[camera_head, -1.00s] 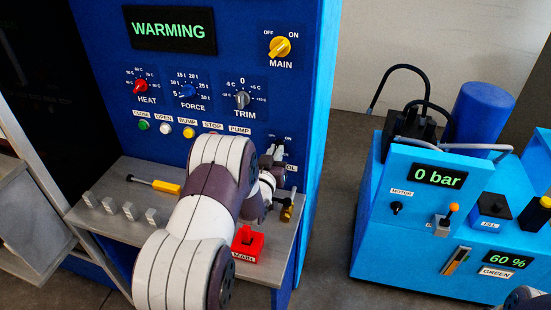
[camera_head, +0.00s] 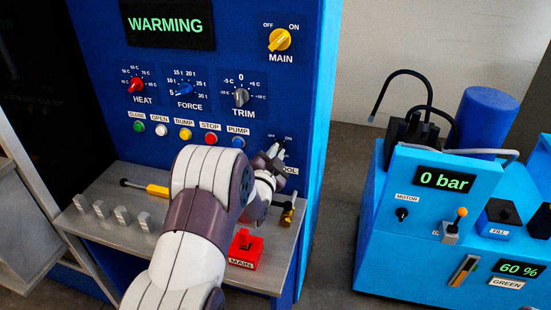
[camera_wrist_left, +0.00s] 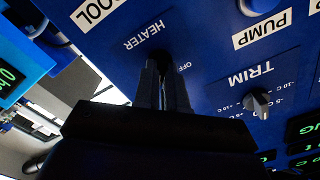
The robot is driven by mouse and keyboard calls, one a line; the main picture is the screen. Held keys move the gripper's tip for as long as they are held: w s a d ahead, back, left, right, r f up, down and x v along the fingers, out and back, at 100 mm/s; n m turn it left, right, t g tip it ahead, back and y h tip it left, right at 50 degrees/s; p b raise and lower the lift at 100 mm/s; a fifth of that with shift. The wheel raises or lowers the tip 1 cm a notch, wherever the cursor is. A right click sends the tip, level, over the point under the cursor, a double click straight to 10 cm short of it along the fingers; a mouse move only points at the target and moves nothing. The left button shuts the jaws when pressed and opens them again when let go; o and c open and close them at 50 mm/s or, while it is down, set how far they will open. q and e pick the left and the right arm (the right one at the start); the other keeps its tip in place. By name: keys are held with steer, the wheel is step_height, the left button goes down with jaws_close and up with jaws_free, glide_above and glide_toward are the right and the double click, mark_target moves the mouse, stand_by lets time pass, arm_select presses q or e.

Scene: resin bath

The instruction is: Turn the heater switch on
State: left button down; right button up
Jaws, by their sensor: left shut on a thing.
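The heater switch (camera_wrist_left: 160,57) is a dark knob on the blue panel, under the upside-down HEATER label in the left wrist view. An OFF label shows beside it; the ON label is hidden there. My left gripper (camera_wrist_left: 164,84) is shut on this knob, its two dark fingers on either side, so the knob's exact angle is hard to tell. In the head view my left gripper (camera_head: 272,160) is at the panel's lower right, below small OFF and ON labels, and mostly covers the switch. My right gripper is not in view.
The WARMING display (camera_head: 166,25), yellow MAIN knob (camera_head: 279,39) and TRIM knob (camera_head: 241,97) are above. A red MAIN block (camera_head: 245,249), a yellow-handled tool (camera_head: 157,190) and several metal blocks lie on the grey shelf (camera_head: 90,232). A light-blue pump unit (camera_head: 395,255) stands right.

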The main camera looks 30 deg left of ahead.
arm_select(q)
steer(key=shift+f+m, duration=0.15)
steer(key=shift+m, duration=0.25)
steer(key=c, duration=1.2)
jaws_free()
steer(key=shift+s, duration=0.1)
steer(key=b+v, duration=0.1)
steer(key=v, duration=1.1)
steer(key=shift+s, duration=0.35)
steer(key=shift+d, duration=0.15)
